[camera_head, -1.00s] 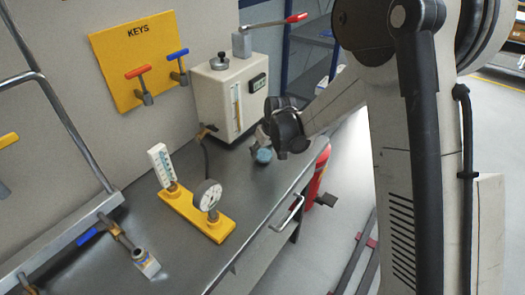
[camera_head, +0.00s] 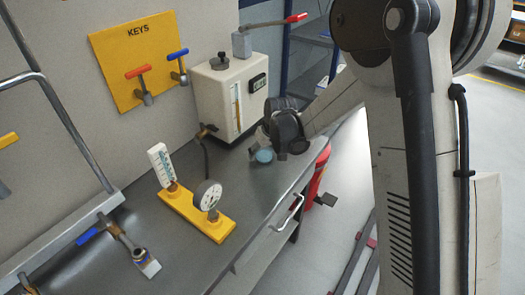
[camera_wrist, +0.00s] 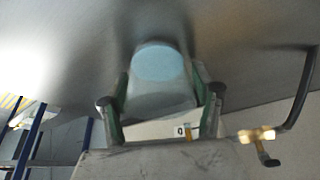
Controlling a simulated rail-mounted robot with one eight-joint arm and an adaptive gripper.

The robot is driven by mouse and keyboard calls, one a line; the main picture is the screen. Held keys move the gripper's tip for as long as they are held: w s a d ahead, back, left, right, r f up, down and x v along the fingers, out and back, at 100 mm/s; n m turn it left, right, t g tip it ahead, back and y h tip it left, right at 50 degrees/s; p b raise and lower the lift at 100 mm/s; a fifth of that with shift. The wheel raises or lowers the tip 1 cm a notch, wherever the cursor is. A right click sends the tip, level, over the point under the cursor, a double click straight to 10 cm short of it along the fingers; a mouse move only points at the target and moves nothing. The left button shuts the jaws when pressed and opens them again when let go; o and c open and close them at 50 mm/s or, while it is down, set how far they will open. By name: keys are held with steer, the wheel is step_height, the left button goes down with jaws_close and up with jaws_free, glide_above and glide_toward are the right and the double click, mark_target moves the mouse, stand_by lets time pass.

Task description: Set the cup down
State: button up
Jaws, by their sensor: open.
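The cup (camera_wrist: 158,98) is between the two fingers of my gripper (camera_wrist: 161,103) in the wrist view. Its body looks grey and its round end is light blue. The fingers, with green inner pads, are open on either side of it. In the head view the light-blue part of the cup (camera_head: 264,155) shows just below my gripper (camera_head: 270,143), low over the grey bench (camera_head: 262,190) near its front edge. My wrist hides much of the cup there. Whether its base touches the bench is hard to tell.
A white box with a gauge window (camera_head: 225,95) stands behind my gripper. A yellow base (camera_head: 185,205) with a dial and a scale lies left of it. A valve with a blue handle (camera_head: 115,232) is at lower left. A red cylinder (camera_head: 318,175) is beside the bench edge.

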steer(key=v, duration=1.2)
steer(key=s+d+r+m+t+h, duration=0.1)
steer(key=s+d+r+m+t, duration=0.15)
steer(key=s+d+r, duration=0.95)
steer(key=s+d+m, duration=0.2)
steer(key=s+d, duration=0.1)
steer(key=s, duration=0.6)
steer(key=s+d+m+h, duration=0.1)
steer(key=s+d+m, duration=0.1)
steer(key=s, duration=0.7)
steer(key=shift+d+f+t+h, duration=0.3)
steer(key=shift+d+t, duration=0.15)
steer(key=shift+d, duration=0.3)
